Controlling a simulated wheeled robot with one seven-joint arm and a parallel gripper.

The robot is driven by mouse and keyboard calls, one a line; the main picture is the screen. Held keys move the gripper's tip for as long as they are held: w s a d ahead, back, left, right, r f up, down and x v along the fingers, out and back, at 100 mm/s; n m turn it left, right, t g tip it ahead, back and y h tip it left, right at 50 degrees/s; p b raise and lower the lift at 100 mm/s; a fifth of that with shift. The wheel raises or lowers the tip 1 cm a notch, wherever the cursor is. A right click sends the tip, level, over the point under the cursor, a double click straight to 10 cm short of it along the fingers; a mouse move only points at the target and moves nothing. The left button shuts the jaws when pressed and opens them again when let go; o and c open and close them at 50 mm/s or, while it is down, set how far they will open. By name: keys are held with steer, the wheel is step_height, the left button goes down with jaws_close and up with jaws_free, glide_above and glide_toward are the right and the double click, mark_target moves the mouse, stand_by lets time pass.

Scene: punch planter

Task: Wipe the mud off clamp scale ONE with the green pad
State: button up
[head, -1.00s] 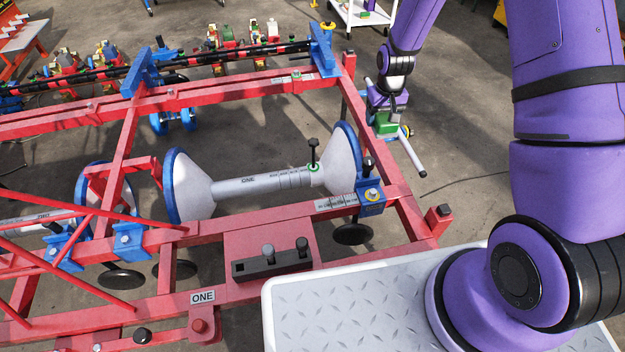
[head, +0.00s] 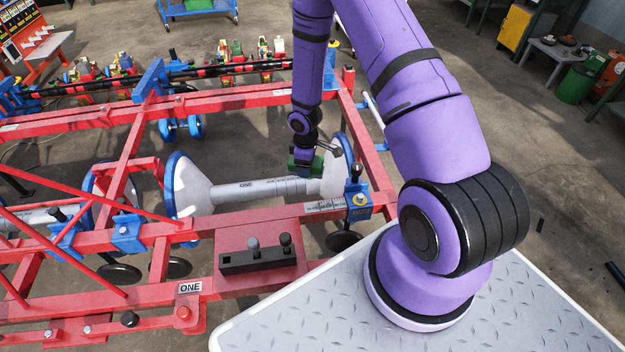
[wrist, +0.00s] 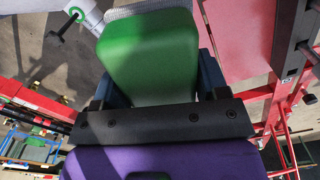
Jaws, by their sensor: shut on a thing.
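In the head view my gripper (head: 306,157) is over the right end of the white and grey roller marked ONE (head: 262,188). It is shut on the green pad (head: 297,166). In the wrist view the green pad (wrist: 150,55) is held between the dark jaws, with a pale textured edge at its far side. A pale scale plate with dark marks (head: 325,206) lies on the red beam, left of a blue clamp (head: 358,199). The pad is apart from this plate, behind and above it. Mud is too small to tell.
The red frame (head: 250,217) spans the left, with a dark block with two knobs (head: 257,259) in front. A ONE label (head: 189,287) is on the frame. A black-handled screw (wrist: 65,25) is near the pad's left in the wrist view.

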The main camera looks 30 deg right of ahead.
mark_target(314, 173)
steer(key=s+f+n, duration=0.2)
steer(key=f, duration=0.1)
steer(key=s+f+n, duration=0.1)
steer(key=n, duration=0.1)
steer(key=shift+s+d+f, duration=0.25)
steer(key=shift+s, duration=0.1)
steer(key=shift+f, duration=2.5)
steer(key=shift+d, duration=0.1)
